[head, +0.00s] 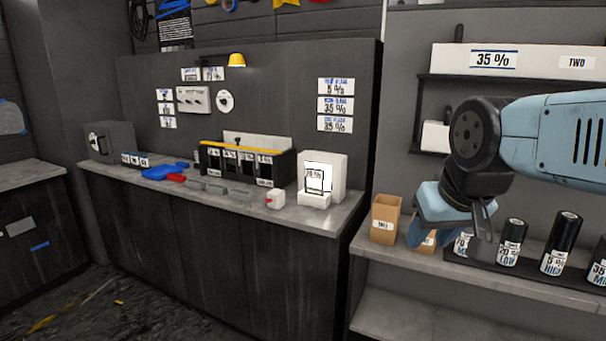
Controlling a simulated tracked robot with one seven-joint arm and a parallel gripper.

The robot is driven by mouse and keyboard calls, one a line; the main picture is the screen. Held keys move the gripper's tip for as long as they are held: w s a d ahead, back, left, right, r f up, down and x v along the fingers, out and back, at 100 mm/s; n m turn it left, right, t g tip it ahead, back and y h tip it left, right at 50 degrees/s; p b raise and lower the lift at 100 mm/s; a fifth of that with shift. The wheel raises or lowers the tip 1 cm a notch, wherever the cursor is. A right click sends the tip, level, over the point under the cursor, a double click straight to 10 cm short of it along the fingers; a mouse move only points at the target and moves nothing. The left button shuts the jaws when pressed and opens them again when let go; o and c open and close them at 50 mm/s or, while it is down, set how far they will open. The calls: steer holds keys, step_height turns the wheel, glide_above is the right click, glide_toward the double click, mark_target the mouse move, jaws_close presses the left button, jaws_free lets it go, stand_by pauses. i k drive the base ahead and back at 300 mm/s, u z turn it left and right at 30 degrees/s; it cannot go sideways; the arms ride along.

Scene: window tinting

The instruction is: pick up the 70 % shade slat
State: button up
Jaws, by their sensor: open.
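A black rack (278,169) with a yellow top edge stands on the grey counter. Several dark upright pieces with small white labels (230,155) show at its front. Their print is too small to read, so I cannot tell which one, if any, is the 70 % shade slat. My gripper (452,238) is at the right, pointing down in front of the shelf with the rolls. It is open, appears empty, and is well to the right of the rack.
A white device (337,174) stands right of the rack. Blue, red and grey small items (160,173) lie on the counter (315,218) in front. Dark rolls (562,243) and a cardboard box (385,218) stand on the right shelf, close to my gripper. A dark box (112,139) stands far left.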

mark_target(313, 178)
steer(key=u, duration=0.15)
steer(key=i, duration=1.15)
steer(key=u, duration=0.05)
